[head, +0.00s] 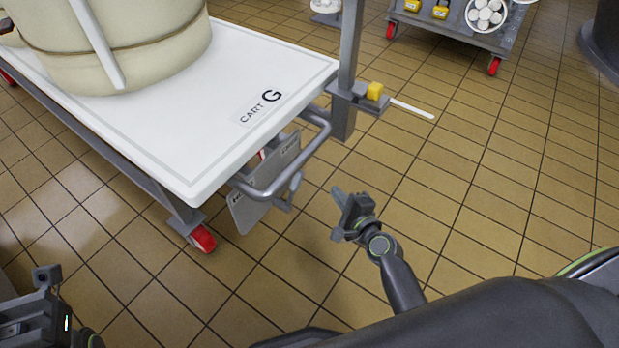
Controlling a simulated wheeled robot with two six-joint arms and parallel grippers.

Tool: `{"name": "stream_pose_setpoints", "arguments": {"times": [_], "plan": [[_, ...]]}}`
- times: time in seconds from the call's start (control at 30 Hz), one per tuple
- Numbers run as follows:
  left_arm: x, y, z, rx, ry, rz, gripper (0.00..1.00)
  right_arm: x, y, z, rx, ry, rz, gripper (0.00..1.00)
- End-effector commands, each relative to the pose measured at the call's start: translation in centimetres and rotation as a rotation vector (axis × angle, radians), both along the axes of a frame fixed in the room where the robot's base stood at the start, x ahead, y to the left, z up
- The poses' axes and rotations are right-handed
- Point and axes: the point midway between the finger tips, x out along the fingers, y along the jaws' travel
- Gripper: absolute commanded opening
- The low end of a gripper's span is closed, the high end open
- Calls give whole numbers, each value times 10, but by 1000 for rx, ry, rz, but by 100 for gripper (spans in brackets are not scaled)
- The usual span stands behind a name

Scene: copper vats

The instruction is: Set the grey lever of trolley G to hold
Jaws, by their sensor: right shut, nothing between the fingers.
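Trolley G is a white-topped cart (215,130) at the left, labelled "CART G" near its right corner. A grey tubular handle sticks out at its near end. Under it hangs a grey plate (246,215) with small lettering that I cannot read. A grey lever (293,189) seems to stand in front of the plate, below the handle; its setting is not clear. My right gripper (339,197) is shut and empty, to the right of the lever and apart from it. My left gripper (45,278) is partly in view at the lower left, away from the trolley; its fingers are unclear.
A large cream vessel (150,45) stands on the trolley. A grey post (349,60) with a yellow block (375,91) and a white strip rises beside the trolley's corner. Another cart (460,35) with red wheels stands at the back. The tiled floor at right is clear.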

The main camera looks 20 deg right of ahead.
Motion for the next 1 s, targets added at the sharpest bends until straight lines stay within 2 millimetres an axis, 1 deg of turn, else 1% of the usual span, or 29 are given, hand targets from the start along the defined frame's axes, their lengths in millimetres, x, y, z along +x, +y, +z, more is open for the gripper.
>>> {"name": "stream_pose_setpoints", "arguments": {"times": [0.33, 0.47, 0.57, 0.67, 1.0], "plan": [[-2, 0, 1, 1, -6, 1, 0, 1, 0, 1, 3, -3, -1, 0], [-1, 0, 0, 0, -6, 1, 0, 6, 1, -1, 4, -2, 1, 0], [-1, 0, -2, -1, -7, 3, 0, 17, 3, -3, 2, -4, 2, 0], [-1, 0, -4, -4, -10, 6, 0, 34, 6, -7, 3, -3, 1, 0], [0, -2, -16, -8, -23, 24, 0, 96, 17, -21, 1, -2, 1, 0]]}}
